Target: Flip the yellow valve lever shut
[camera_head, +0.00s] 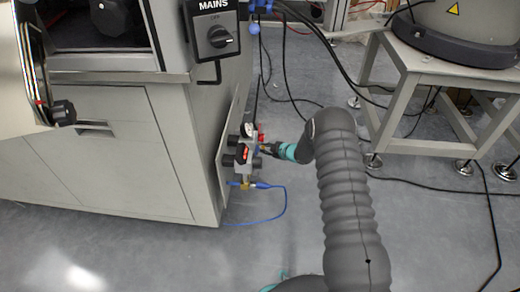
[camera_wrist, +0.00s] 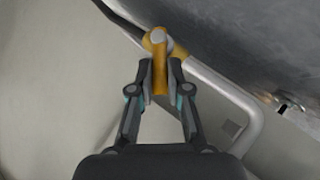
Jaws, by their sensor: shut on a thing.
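The yellow valve lever (camera_wrist: 159,68) shows in the wrist view, just above the middle. It hangs from a round pivot with a grey bolt head. My gripper (camera_wrist: 160,88) has its two fingers on either side of the lever and is shut on it. In the head view my gripper (camera_head: 268,148) reaches left to the valve block on the cabinet's side. The lever itself is too small and covered to make out there.
A bent grey metal pipe or bar (camera_wrist: 235,95) runs close to the right of my fingers. The grey cabinet (camera_head: 120,150) stands at left, with a MAINS switch (camera_head: 217,35) above. A blue hose (camera_head: 285,200) loops over the floor. A stand (camera_head: 415,70) is at right.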

